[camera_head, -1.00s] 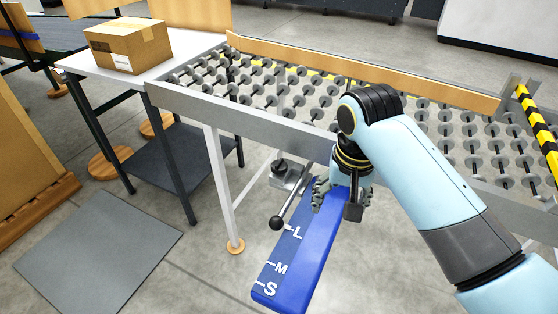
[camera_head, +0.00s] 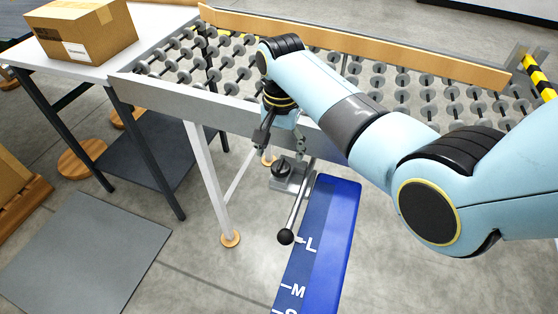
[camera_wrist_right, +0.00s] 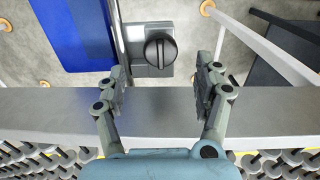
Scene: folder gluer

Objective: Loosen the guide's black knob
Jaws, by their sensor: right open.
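The guide's black knob (camera_head: 283,168) is a round knob with a raised grip bar, on a grey metal block (camera_head: 290,182) beside the blue scale plate (camera_head: 324,235) marked L, M and S. In the right wrist view the knob (camera_wrist_right: 160,52) lies ahead of the fingertips, between their lines and a little left of centre. My right gripper (camera_head: 281,146) is open and empty, pointing down just above the knob; its fingers (camera_wrist_right: 162,85) are spread and apart from the knob. A lever with a black ball end (camera_head: 286,237) extends from the block along the plate. My left gripper is out of view.
The roller conveyor's grey side rail (camera_head: 170,94) runs behind the knob, under my right arm. A white leg (camera_head: 211,180) stands left of the knob. A table with a cardboard box (camera_head: 85,32) is at left. The floor between leg and plate is clear.

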